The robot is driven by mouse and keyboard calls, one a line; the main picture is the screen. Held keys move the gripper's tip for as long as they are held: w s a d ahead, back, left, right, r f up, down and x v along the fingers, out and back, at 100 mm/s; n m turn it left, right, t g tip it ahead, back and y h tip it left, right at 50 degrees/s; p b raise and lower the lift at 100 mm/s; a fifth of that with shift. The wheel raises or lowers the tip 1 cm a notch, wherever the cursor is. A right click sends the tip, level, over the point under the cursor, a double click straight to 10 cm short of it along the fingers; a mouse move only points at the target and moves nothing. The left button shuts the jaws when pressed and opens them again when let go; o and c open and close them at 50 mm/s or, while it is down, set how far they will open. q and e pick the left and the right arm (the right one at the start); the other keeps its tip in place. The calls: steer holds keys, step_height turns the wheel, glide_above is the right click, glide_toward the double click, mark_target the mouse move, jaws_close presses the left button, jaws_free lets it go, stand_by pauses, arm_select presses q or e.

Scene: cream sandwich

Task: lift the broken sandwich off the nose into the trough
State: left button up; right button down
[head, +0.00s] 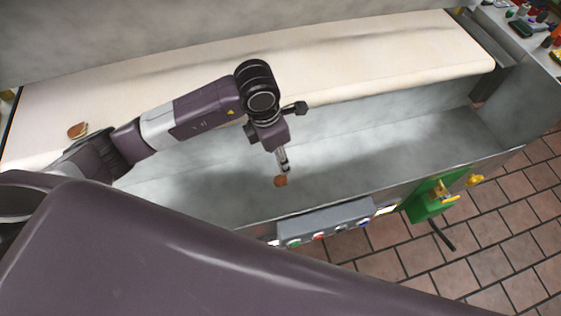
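A small round brown sandwich piece (280,181) shows over the grey trough (400,150), right at the tips of my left gripper (284,169). The gripper points down over the trough, its thin fingers close together. I cannot tell whether the piece is between the fingertips or lies below them on the trough floor. Another brown sandwich (77,130), with a paler edge, lies on the cream belt (330,65) at the far left, near the rounded front nose. My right gripper is not in view.
A grey control box (325,222) with coloured buttons is on the trough's front wall. A green fixture with yellow parts (430,200) stands right of it. Small items (530,25) crowd a surface at top right. The rest of the visible belt is bare.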

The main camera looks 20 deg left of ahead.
arm_select(q)
step_height(320, 180, up, 6)
steer(key=shift+s+a, duration=0.3)
steer(key=shift+a, duration=0.05)
steer(key=shift+s, duration=0.1)
